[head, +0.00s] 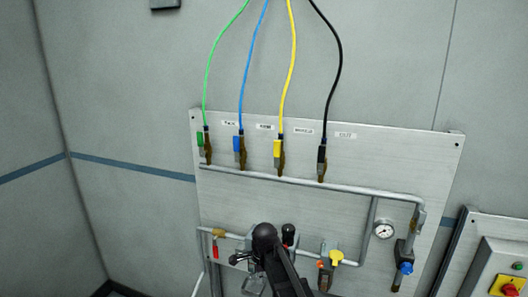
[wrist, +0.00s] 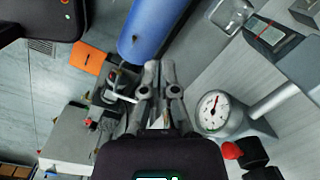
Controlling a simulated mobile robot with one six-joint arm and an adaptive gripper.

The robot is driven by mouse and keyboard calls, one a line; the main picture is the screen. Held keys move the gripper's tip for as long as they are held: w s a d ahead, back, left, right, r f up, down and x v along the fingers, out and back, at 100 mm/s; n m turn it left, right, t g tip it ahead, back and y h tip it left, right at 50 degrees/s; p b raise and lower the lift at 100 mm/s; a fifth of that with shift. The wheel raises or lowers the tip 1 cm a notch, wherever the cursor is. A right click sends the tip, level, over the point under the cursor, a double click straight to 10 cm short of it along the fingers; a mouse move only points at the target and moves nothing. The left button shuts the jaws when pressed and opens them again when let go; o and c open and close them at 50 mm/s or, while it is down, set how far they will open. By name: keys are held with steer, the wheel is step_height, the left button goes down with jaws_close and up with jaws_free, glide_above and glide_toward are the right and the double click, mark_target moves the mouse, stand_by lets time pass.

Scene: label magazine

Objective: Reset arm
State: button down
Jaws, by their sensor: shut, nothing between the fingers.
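My gripper (wrist: 160,68) shows in the wrist view, pointing up the picture, with its two grey fingers together and nothing between them. In the head view, a black part of my arm (head: 266,240) stands in front of the lower middle of the metal wall panel (head: 255,215). I cannot make out the gripper itself in that view. The arm hides some of the fittings behind it.
Green (head: 208,70), blue (head: 247,70), yellow (head: 291,70) and black (head: 338,70) hoses run to the panel's labelled couplings. A gauge (head: 383,230) and a blue-handled valve (head: 405,268) are at right. A blue cylinder (wrist: 150,30) and a gauge (wrist: 212,113) flank my fingers.

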steer(key=s+d+f+n+b, duration=0.2)
steer(key=s+d+n, duration=0.5)
steer(key=d, duration=0.2)
steer(key=s+d+f+n+h+b, duration=0.1)
steer(key=s+d+f+n+b, duration=0.1)
steer(key=s+d+n, duration=0.4)
steer(key=d+f+n, duration=0.1)
steer(key=d+n, duration=0.1)
steer(key=d, duration=0.1)
steer(key=shift+s+d+g+b, duration=0.3)
steer(key=shift+s, duration=0.1)
